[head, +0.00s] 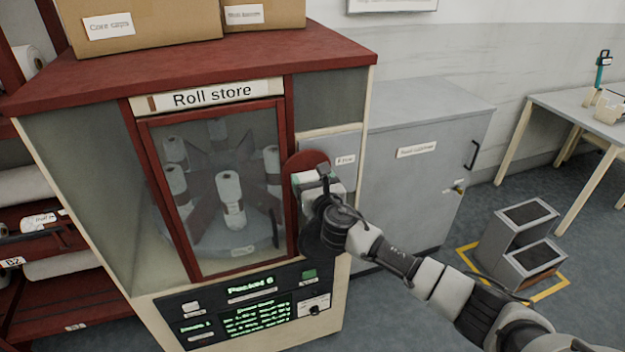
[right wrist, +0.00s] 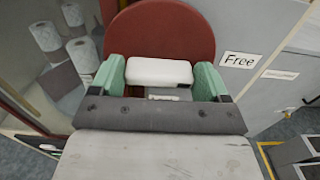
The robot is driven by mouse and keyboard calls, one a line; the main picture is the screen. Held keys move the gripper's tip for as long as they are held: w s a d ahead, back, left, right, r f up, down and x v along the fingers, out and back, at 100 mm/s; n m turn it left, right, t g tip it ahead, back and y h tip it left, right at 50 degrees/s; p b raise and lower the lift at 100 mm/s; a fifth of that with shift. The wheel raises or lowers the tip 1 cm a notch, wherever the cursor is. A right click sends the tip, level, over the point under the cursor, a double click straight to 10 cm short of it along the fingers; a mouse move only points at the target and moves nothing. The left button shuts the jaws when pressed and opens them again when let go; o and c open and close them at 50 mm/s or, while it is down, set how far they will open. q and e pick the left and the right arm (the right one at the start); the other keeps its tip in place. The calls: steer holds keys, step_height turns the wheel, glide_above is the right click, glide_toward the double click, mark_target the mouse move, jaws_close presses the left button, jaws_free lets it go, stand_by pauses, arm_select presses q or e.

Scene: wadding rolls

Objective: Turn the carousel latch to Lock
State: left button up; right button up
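The carousel latch is a dark red round plate (head: 304,160) on the front of the roll store, right of its glass door. In the right wrist view the red plate (right wrist: 160,38) carries a white bar handle (right wrist: 159,72), which lies level. My right gripper (right wrist: 160,80) has its green fingers against both ends of the handle and appears shut on it. The head view shows my right gripper (head: 318,185) at the latch, hiding much of it. A "Free" label (right wrist: 239,60) is right of the plate. No Lock label is readable. My left gripper is out of view.
The glass door (head: 215,190) is closed, with white rolls (head: 230,187) on a carousel behind it. A control panel (head: 250,308) with green text is below. A grey cabinet (head: 420,185) stands close on the right, and a grey step unit (head: 518,245) on the floor.

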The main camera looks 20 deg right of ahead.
steer(key=shift+c, duration=0.4)
steer(key=shift+m, duration=0.4)
steer(key=m+b, duration=0.1)
steer(key=m, duration=0.3)
steer(key=shift+d+f, duration=0.1)
steer(key=m+b, duration=0.1)
steer(key=m, duration=0.3)
steer(key=shift+d+f+m, duration=0.1)
steer(key=shift+m, duration=0.2)
steer(key=m, duration=0.4)
steer(key=shift+f+b, duration=0.1)
steer(key=shift+b, duration=0.25)
steer(key=shift+d+m, duration=0.1)
steer(key=shift+m, duration=2.1)
steer(key=o, duration=0.9)
